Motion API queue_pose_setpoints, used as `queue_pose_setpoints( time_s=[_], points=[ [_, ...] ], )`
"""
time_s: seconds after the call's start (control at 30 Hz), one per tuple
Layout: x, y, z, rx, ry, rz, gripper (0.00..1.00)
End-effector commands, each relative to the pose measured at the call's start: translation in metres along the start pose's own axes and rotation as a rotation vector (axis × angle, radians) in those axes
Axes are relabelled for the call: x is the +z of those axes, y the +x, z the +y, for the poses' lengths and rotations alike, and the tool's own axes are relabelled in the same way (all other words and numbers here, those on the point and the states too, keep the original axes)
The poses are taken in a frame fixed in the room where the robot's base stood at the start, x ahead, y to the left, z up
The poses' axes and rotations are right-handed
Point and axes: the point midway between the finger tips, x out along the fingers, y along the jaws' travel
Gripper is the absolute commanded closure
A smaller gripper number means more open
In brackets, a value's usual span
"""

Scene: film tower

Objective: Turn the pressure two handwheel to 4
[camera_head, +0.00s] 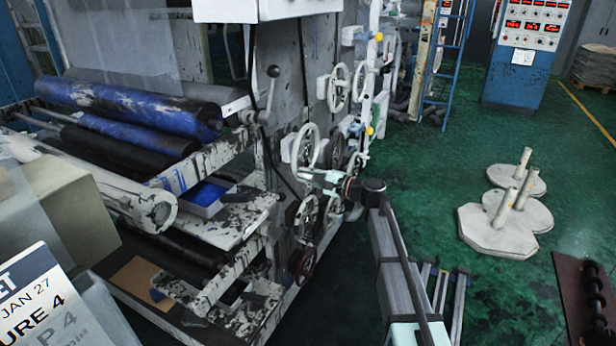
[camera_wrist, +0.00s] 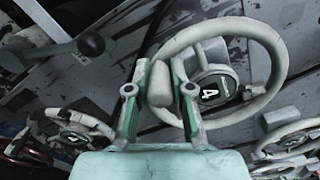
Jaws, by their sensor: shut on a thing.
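A white handwheel (camera_head: 305,147) stands on the machine's side in the head view. In the wrist view its rim (camera_wrist: 276,62) is worn white, and a round black dial (camera_wrist: 214,90) in its middle shows a 4. No label tells me whether this is pressure two. My gripper (camera_head: 313,177) is at the wheel's lower edge. In the wrist view my gripper (camera_wrist: 160,88) has its two green fingers on either side of a whitish handle (camera_wrist: 159,80) at the rim, shut on it. The fingers hide part of the rim.
Similar handwheels sit below (camera_head: 306,215) and above (camera_head: 339,88). In the wrist view, neighbouring wheels appear lower left (camera_wrist: 75,130) and lower right (camera_wrist: 290,138). A black-knobbed lever (camera_head: 271,88) juts out nearby.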

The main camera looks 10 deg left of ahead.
Motion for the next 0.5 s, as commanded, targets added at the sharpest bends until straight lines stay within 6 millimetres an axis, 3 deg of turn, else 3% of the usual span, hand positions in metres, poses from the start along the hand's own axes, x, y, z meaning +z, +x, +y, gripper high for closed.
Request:
queue_pose_setpoints(
  time_s=[0.03, 0.07, 0.1, 0.5],
  points=[
    [0.0001, -0.0001, 0.0011, 0.002, 0.001, 0.0, 0.69],
    [0.0001, -0.0001, 0.001, 0.002, 0.001, 0.0, 0.58],
    [0.0002, -0.0001, 0.0009, 0.001, 0.001, 0.0, 0.54],
    [0.0003, -0.0061, 0.0002, 0.0, 0.001, 0.001, 0.54]
  ],
)
